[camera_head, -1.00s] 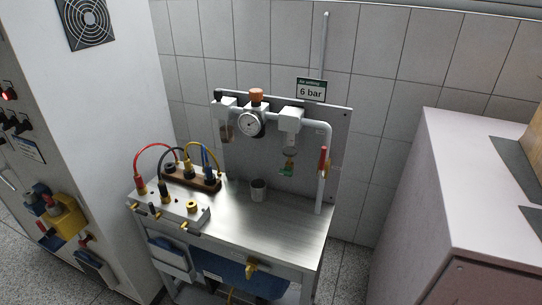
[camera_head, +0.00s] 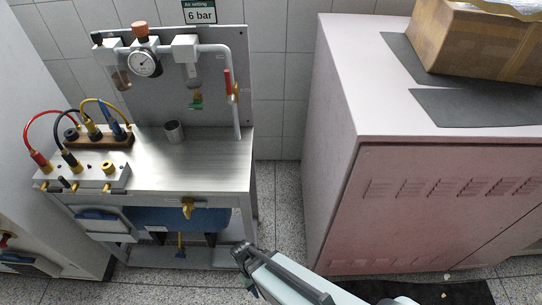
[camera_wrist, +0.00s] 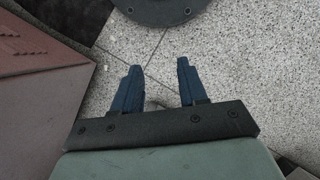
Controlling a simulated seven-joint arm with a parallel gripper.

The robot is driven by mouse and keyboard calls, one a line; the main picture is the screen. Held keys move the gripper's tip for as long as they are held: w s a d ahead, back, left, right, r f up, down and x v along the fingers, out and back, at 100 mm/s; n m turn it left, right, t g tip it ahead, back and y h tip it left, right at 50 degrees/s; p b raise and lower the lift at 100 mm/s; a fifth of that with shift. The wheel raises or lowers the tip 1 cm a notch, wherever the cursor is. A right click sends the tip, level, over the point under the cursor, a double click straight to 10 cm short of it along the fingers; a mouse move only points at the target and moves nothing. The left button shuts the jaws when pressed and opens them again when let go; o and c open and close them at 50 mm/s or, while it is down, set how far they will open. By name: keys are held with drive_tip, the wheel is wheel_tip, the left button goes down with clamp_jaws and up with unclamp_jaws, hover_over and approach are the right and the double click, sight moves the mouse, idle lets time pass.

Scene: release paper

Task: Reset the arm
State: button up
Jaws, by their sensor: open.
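My arm (camera_head: 290,283) shows at the bottom of the head view, reaching up and left from the lower edge. My gripper (camera_head: 242,262) is at its end, in front of the workbench's right leg and over the floor. In the wrist view my gripper (camera_wrist: 158,85) has its two dark blue fingers apart, with only speckled floor between them. It holds nothing and touches nothing that I can see.
A pinkish cabinet (camera_head: 400,200) stands at right, with a cardboard box (camera_head: 480,45) and dark mats (camera_head: 470,107) on top. Speckled floor (camera_head: 285,200) lies between them.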

drive_tip(key=s+d+f+m+g+y, duration=0.1)
drive_tip(key=d+m, duration=0.3)
drive_tip(key=d, duration=0.6)
drive_tip(key=s+d+f+m+g+y, duration=0.1)
drive_tip(key=s+d+m, duration=0.3)
drive_tip(key=d, duration=0.7)
drive_tip(key=shift+f+g+y, duration=0.15)
drive_tip(key=shift+g+y, duration=0.35)
drive_tip(key=shift+g, duration=0.1)
